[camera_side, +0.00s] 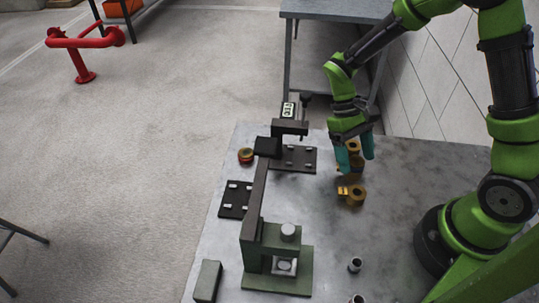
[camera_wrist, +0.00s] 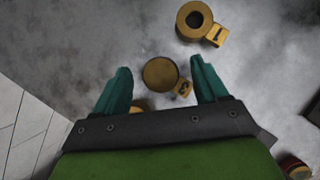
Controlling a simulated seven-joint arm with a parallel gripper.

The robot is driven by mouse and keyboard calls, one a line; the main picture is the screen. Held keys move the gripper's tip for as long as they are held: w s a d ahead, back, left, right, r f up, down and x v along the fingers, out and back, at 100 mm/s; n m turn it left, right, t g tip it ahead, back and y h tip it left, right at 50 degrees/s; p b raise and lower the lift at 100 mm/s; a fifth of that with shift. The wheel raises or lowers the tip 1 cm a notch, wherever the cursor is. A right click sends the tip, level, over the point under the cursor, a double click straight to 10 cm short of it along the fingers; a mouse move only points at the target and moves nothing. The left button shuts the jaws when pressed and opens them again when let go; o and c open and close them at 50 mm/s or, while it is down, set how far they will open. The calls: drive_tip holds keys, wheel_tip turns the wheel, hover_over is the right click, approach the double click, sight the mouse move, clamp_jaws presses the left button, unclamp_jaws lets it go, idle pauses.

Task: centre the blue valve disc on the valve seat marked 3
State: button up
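My gripper (camera_side: 355,162) has teal fingers and is low over the row of brass valve seats. In the wrist view its fingers (camera_wrist: 160,85) are spread apart with no object held between them. A third brass piece (camera_wrist: 140,105) is partly hidden by my gripper. I cannot make out a blue disc.
A red and yellow round part (camera_side: 246,156) lies by the table's left edge. Black plates (camera_side: 238,198) and a green-based press (camera_side: 277,268) stand left of the seats. Small metal cylinders (camera_side: 355,265) stand near the front. Bare grey table (camera_side: 385,220) lies right of the seats.

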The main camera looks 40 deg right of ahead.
drive_tip(key=v, duration=1.6)
drive_tip(key=shift+w+r, duration=0.2)
drive_tip(key=shift+r, duration=0.2)
drive_tip(key=s+a+r+m+t, duration=0.1)
drive_tip(key=s+r+t, duration=0.2)
drive_tip(key=s+t, duration=0.3)
drive_tip(key=s+a+r+m+t+y, duration=0.1)
drive_tip(key=s+r+m+t, duration=0.1)
drive_tip(key=s+t, duration=0.4)
drive_tip(key=shift+s+a+r+t, duration=0.2)
drive_tip(key=shift+s+r+t, duration=0.15)
drive_tip(key=shift+r+t, duration=0.3)
